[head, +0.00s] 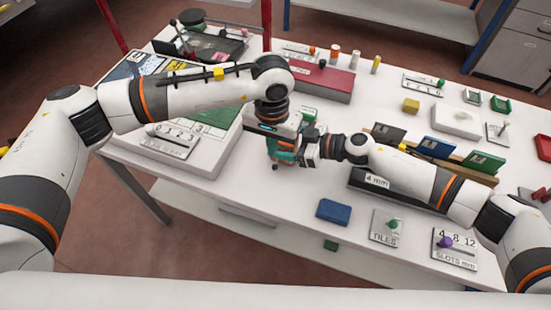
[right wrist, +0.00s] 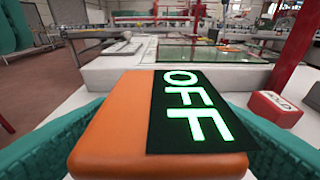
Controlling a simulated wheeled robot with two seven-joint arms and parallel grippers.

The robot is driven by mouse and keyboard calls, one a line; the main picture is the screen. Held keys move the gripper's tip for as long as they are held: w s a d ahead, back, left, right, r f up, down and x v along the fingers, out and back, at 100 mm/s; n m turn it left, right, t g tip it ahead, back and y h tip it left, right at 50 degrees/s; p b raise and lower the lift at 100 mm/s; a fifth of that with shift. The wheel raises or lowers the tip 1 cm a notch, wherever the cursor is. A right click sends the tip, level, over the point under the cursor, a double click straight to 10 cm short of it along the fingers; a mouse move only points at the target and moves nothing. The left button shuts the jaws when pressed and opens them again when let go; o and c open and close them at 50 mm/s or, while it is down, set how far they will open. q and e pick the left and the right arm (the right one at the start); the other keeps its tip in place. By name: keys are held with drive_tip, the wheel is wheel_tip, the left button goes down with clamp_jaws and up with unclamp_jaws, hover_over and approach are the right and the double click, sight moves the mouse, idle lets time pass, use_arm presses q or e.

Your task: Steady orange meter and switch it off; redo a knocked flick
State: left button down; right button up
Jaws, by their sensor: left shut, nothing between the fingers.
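The orange meter (right wrist: 120,125) fills the lower middle of the right wrist view. Its dark screen (right wrist: 195,110) shows OFF in bright green letters. The teal fingers of my right gripper (right wrist: 165,150) lie close along both sides of the meter, shut on it.
A grey machine bed (head: 205,152) with a numbered plate stands left of the grippers. A red box (head: 322,82) lies behind them. Upright coloured tiles (head: 436,147) stand in a rack at right. A blue block (head: 333,211) lies in front; the white table around it is partly free.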

drive_tip(key=shift+d, duration=0.1)
drive_tip(key=v, duration=1.2)
drive_tip(key=shift+f, duration=0.1)
